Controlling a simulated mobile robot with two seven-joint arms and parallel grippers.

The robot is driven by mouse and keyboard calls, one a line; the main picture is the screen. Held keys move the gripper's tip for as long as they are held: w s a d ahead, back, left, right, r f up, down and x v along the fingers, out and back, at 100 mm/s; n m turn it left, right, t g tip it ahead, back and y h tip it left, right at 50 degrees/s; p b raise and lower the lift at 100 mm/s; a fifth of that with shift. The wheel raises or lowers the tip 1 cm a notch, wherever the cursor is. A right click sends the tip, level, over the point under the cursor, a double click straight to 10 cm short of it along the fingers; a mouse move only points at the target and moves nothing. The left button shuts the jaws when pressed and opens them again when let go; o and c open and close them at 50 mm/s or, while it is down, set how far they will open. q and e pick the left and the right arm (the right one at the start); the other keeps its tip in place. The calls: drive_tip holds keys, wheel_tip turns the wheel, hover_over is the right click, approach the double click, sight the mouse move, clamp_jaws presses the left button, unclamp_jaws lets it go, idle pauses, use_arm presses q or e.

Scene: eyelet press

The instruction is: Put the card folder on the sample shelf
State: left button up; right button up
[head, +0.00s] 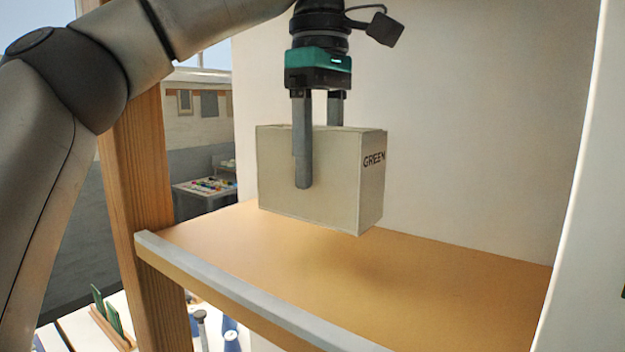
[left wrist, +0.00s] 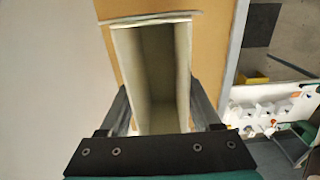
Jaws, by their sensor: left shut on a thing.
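The card folder (head: 335,185) is a pale grey, box-like holder with the word GREEN on its narrow right face. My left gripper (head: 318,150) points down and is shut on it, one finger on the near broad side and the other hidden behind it. In the left wrist view the folder (left wrist: 182,75) is hollow and open towards the camera, between the two fingers. The sample shelf (head: 450,295) is a wooden board with a grey front edge. The folder is upright over the shelf, apparently a little above it, with a soft shadow below. My right gripper is not in view.
A wooden post (head: 140,190) stands at the shelf's left end and a white panel (head: 590,200) at its right. A pale wall (head: 470,110) closes the back. The visible shelf board is bare. Below left is a small rack with green cards (head: 108,315).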

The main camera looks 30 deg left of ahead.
use_arm(q)
drive_tip(key=shift+a+f, duration=0.3)
drive_tip(key=shift+f, duration=0.3)
drive_tip(key=shift+a+f, duration=0.25)
drive_tip(key=shift+f, duration=0.9)
drive_tip(key=shift+f, duration=0.15)
drive_tip(key=o, duration=1.4)
drive_tip(key=shift+c, duration=0.2)
wheel_tip(320, 180, up, 8)
drive_tip(key=shift+f, duration=0.1)
